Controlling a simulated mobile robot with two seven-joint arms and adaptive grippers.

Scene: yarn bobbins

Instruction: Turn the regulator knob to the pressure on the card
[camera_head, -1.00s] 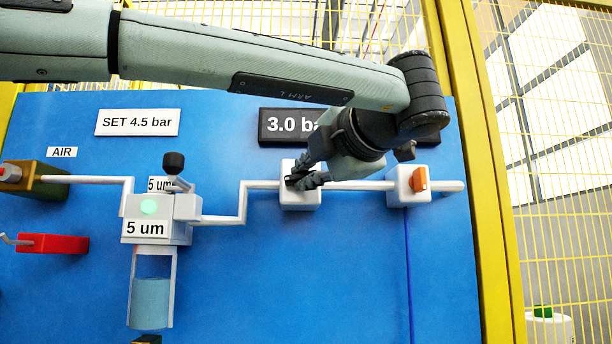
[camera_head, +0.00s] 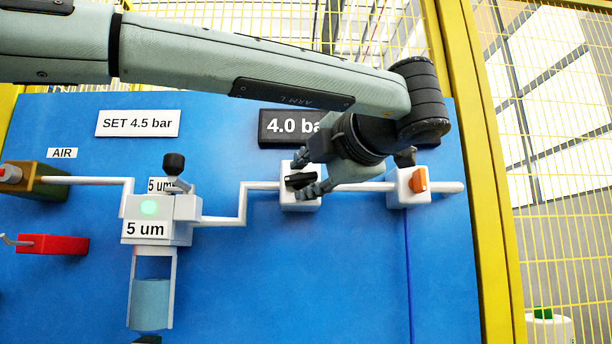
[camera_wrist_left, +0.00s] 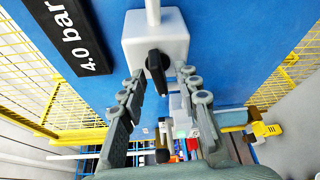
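The card (camera_head: 137,123) reads "SET 4.5 bar" at the upper left of the blue panel. The dark display (camera_head: 283,127) reads "4.0 ba", its right end hidden by my left arm; the left wrist view shows "4.0 bar" on it (camera_wrist_left: 76,35). The black regulator knob (camera_head: 299,180) sits on a white block (camera_head: 299,203). My left gripper (camera_head: 309,172) is open at the knob, one finger above it and one below. In the left wrist view the knob (camera_wrist_left: 157,68) stands between the parted fingers, with gaps on both sides. My right gripper is not in view.
White pipe links the regulator to the filter unit (camera_head: 158,230) marked "5 um" and, on the right, to a white block with an orange knob (camera_head: 420,180). A red block (camera_head: 52,243) is at the left. The panel below the regulator is clear.

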